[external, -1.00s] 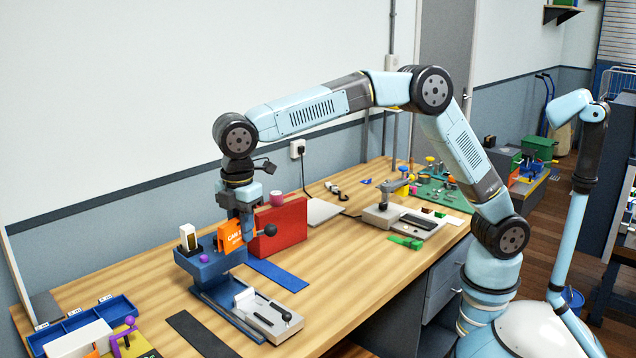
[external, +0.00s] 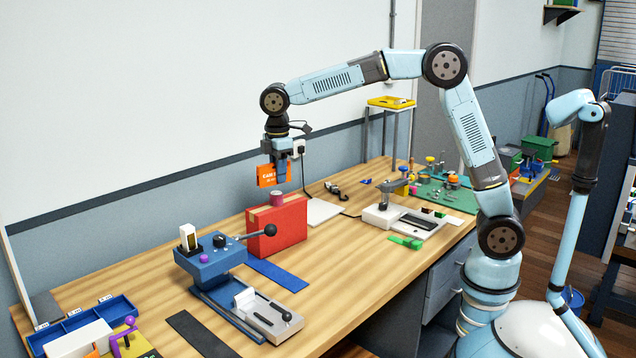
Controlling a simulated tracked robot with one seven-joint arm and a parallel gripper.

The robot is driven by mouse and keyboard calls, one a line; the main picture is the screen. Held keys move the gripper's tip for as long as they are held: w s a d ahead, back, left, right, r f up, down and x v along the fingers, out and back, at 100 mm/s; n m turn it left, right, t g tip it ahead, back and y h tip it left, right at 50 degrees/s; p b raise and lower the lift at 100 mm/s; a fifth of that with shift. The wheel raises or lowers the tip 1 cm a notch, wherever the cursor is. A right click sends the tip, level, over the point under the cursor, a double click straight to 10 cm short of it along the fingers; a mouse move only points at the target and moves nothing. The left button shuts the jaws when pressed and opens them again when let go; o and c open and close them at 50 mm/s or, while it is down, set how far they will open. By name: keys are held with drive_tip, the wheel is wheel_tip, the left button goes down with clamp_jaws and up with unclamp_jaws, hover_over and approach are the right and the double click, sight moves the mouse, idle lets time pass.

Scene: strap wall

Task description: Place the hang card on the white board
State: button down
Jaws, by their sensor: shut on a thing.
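The hang card is an orange card (external: 267,176) with white print. My gripper (external: 280,162) is shut on it and holds it upright in the air, above and behind the red box (external: 291,228). The card looks clear of the things below it. The fingertips are partly hidden by the card. A white board (external: 325,211) seems to be the flat white piece lying on the table to the right of the red box; I cannot tell whether it is the task's board.
A blue lever press (external: 212,262) stands left of the red box, its black-knobbed lever reaching toward it. A pink cylinder (external: 277,200) is at the red box. A grey-white device (external: 400,218) stands right. A yellow tray (external: 391,102) sits on a tall stand behind.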

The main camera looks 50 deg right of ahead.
drive_tip(key=d+m, duration=0.6)
drive_tip(key=d, duration=2.7)
hover_over(318, 210)
drive_tip(key=s, duration=0.1)
wheel_tip(318, 210, down, 21)
drive_tip(key=shift+r, duration=0.2)
drive_tip(key=shift+w+a+f, duration=0.1)
drive_tip(key=shift+w+f, duration=0.4)
drive_tip(key=shift+f, duration=0.35)
wheel_tip(318, 210, down, 3)
drive_tip(key=shift+r, duration=0.15)
